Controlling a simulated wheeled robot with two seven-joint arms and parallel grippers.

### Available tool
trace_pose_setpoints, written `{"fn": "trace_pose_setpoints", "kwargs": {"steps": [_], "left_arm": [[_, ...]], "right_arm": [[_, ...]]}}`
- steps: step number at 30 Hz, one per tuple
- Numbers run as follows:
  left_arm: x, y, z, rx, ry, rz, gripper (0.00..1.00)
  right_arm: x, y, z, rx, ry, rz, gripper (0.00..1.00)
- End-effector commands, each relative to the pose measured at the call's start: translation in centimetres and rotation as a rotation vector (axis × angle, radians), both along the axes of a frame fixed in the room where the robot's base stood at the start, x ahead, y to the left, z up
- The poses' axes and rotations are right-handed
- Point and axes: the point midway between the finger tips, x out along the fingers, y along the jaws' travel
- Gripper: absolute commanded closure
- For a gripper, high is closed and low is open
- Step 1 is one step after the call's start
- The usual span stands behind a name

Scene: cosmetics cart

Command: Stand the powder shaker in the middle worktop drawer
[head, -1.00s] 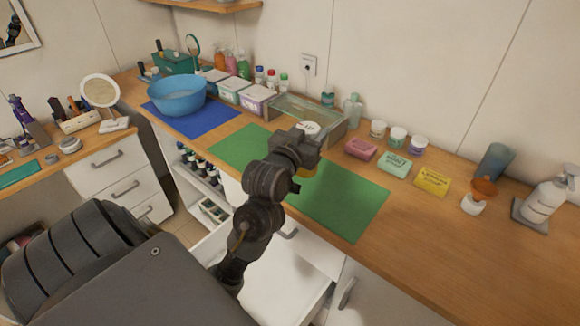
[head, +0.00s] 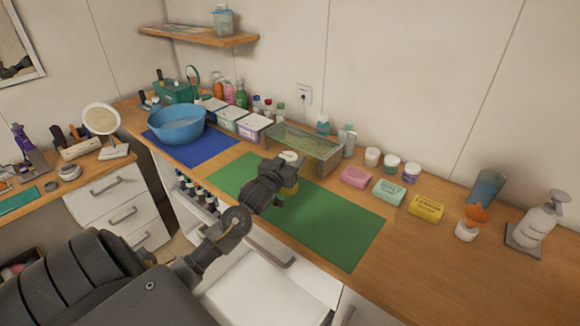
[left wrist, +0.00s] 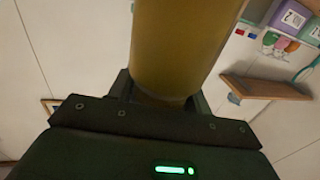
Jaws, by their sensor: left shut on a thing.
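My left gripper (head: 284,171) is above the green mat in the head view, shut on the powder shaker. My right gripper is not in view.
The green mat (head: 330,225) lies clear on the wooden worktop. A blue bowl (head: 176,125) sits on the blue mat at left.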

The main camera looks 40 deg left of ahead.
Motion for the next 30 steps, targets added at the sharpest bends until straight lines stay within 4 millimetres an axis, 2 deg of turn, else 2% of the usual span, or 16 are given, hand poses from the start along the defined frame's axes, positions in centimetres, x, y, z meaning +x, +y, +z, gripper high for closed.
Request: {"fn": "trace_pose_setpoints", "kwargs": {"steps": [8,12,17,28,29,30], "left_arm": [[0.4,0.6,-0.8,0.001,0.000,0.001,0.92],[0.5,0.8,-2.5,-0.001,0.004,0.001,0.92],[0.5,0.8,-4.1,0.001,0.000,0.001,0.92],[0.5,0.8,-4.6,0.001,-0.001,0.000,0.92],[0.5,0.8,-4.5,0.001,-0.001,0.000,0.48],[0.5,0.8,-4.5,0.002,-0.001,0.000,0.43]], "right_arm": [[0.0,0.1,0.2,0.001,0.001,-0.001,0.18],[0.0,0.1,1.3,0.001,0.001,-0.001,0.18],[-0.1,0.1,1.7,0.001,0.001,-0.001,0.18],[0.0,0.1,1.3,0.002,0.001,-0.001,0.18],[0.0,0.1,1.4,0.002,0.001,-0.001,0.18],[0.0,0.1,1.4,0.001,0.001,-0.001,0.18]]}}
